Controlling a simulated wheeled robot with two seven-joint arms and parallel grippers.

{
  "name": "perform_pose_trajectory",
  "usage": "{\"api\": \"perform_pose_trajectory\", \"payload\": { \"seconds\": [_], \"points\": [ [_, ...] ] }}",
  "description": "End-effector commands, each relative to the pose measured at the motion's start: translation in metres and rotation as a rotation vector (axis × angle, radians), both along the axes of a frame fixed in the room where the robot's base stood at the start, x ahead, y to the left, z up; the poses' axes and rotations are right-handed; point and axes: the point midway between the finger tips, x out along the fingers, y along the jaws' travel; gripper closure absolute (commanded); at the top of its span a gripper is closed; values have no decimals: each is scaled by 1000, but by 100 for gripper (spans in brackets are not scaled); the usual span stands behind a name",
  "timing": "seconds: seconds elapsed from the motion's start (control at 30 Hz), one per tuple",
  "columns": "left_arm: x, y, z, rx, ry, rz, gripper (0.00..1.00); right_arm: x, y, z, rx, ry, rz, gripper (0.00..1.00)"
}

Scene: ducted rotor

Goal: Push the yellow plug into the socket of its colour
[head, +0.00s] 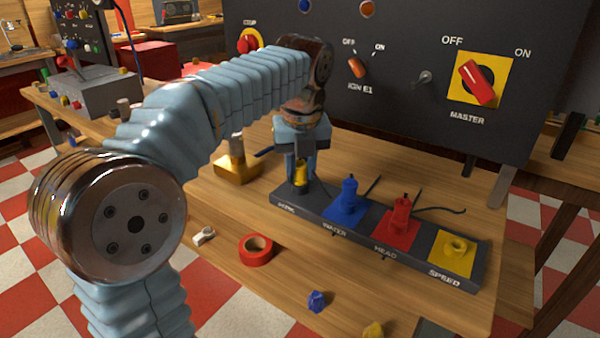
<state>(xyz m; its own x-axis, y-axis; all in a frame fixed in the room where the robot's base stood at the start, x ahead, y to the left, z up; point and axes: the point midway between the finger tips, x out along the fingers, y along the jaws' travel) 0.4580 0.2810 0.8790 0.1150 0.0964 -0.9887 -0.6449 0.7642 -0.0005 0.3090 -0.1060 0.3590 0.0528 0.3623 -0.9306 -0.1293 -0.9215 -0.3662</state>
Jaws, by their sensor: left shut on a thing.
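My left gripper (300,168) points down, shut on the yellow plug (301,178), over the left end of the dark socket strip (325,238). The fingers partly hide the plug, and I cannot tell whether it touches the strip. The yellow socket (456,246), on a yellow square marked SPEED at the strip's right end, shows a raised ring with no plug in it. A blue plug (347,200) stands on the blue square and a red plug (401,215) on the red square, between my gripper and the yellow socket. My right gripper is not in view.
A dark control panel (425,110) with switches stands behind the strip. Dark leads trail behind the plugs. A brass block (237,168) stands left.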

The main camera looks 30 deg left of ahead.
Motion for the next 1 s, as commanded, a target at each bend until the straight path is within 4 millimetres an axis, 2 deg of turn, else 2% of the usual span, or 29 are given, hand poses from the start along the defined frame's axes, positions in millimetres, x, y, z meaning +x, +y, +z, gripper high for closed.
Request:
{"api": "perform_pose_trajectory", "payload": {
  "seconds": [0.27, 0.43, 0.7, 0.8, 1.0],
  "points": [
    [1, 1, 7, 1, 0, 3, 100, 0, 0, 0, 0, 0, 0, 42],
    [0, 0, 34, 2, -2, 1, 100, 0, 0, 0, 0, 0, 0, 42],
    [-39, -41, 95, -3, -3, -6, 100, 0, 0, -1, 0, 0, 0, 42],
    [-59, -62, 105, -3, -1, -8, 100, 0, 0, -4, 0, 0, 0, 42],
    [-86, -89, 124, 0, 0, -3, 100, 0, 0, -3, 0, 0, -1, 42]
  ]
}}
